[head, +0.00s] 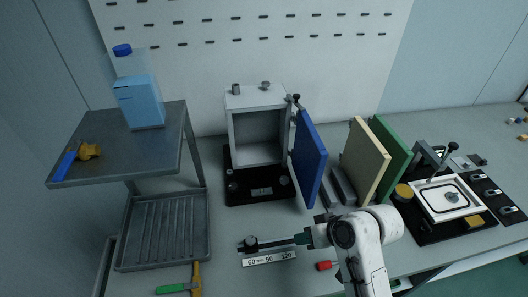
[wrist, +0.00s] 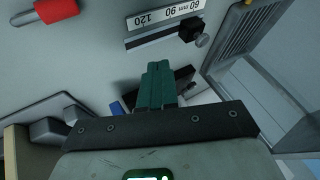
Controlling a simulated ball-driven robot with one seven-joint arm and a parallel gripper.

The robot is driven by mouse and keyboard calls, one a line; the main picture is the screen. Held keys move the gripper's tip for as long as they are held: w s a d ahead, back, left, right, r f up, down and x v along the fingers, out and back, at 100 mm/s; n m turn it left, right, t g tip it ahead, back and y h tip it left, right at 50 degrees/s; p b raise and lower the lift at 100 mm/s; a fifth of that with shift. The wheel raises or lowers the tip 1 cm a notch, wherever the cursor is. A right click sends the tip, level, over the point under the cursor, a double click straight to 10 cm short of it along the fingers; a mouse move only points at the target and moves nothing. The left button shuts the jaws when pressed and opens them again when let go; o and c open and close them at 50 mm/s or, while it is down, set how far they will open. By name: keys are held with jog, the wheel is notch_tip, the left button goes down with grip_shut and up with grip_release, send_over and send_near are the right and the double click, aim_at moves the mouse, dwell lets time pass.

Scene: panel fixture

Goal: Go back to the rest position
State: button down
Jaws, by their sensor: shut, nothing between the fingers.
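My gripper (head: 304,238) is at the front middle of the bench, beside the right end of a slide scale (head: 268,258) marked 60, 90 and 120 mm. Its dark green fingers also show in the wrist view (wrist: 158,84), pressed together with nothing between them. The scale shows in the wrist view (wrist: 168,17) beyond the fingertips, with a black slider knob (wrist: 195,32) apart from them. My white arm reaches in from the lower right of the head view.
A white cabinet (head: 232,101) stands behind with its blue door (head: 309,160) open. Cream (head: 367,160) and green (head: 393,150) panels stand to the right. A red handle (head: 324,266) lies close in front. A grey shelf (head: 175,122) with a bottle (head: 139,97) is at left.

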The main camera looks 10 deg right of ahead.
jog(key=s+d+f+g+h, duration=0.1)
jog(key=s+d+h, duration=0.1)
jog(key=s, duration=0.6)
jog(key=s+d+f+m+g+h, duration=0.1)
jog(key=s+d+f+h, duration=0.1)
jog(key=s+d, duration=0.3)
jog(key=s+d+f+m+g+h, duration=0.1)
jog(key=s+d, duration=0.3)
jog(key=s, duration=0.7)
jog(key=shift+s+d+f+g+h, duration=0.2)
jog(key=shift+s+f+g+h, duration=0.1)
jog(key=shift+s+f+h, duration=0.15)
jog(key=c, duration=1.8)
grip_release()
jog(key=shift+w, duration=0.1)
